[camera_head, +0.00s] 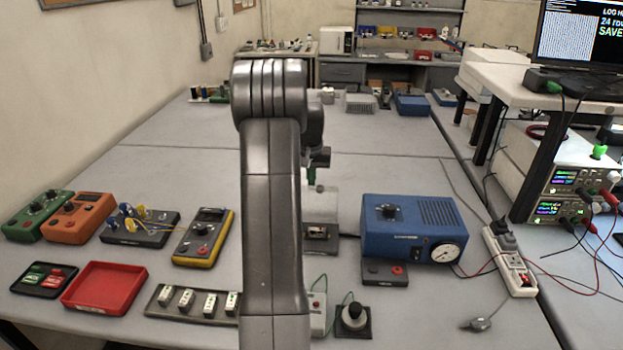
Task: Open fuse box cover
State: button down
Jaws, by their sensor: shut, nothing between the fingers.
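A small grey box (321,238), which looks like the fuse box, sits on the table just right of my arm. Its front shows a dark opening with a small part inside. A light grey panel (324,203) stands raised at its back and looks like the cover, in an open position. My gripper (318,163) is small and dark, just above and behind this panel, shut and empty. My arm hides the left side of the box and panel. I cannot tell whether the gripper touches the panel.
A blue box with a gauge (412,228) stands close on the right. A yellow meter (203,238), a red tray (104,288) and a fuse strip (192,302) lie left. The table behind is mostly clear.

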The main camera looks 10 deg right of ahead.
jog(key=shift+s+a+r+t+b, duration=0.2)
jog(key=shift+s+r+b, duration=0.1)
jog(key=shift+s+b, duration=0.3)
jog(key=shift+s+a+r+t+b, duration=0.2)
jog(key=shift+s+r+b, duration=0.1)
jog(key=shift+s+b, duration=0.25)
jog(key=shift+r, duration=0.1)
jog(key=v, duration=1.3)
jog(key=shift+s+a+r+b, duration=0.2)
jog(key=shift+r+b, duration=0.1)
jog(key=shift+b, duration=0.15)
jog(key=shift+f, duration=0.15)
jog(key=x, duration=0.8)
jog(key=p+x, duration=0.1)
jog(key=x, duration=0.3)
jog(key=shift+w+d+f, duration=0.25)
jog(key=shift+f, duration=0.5)
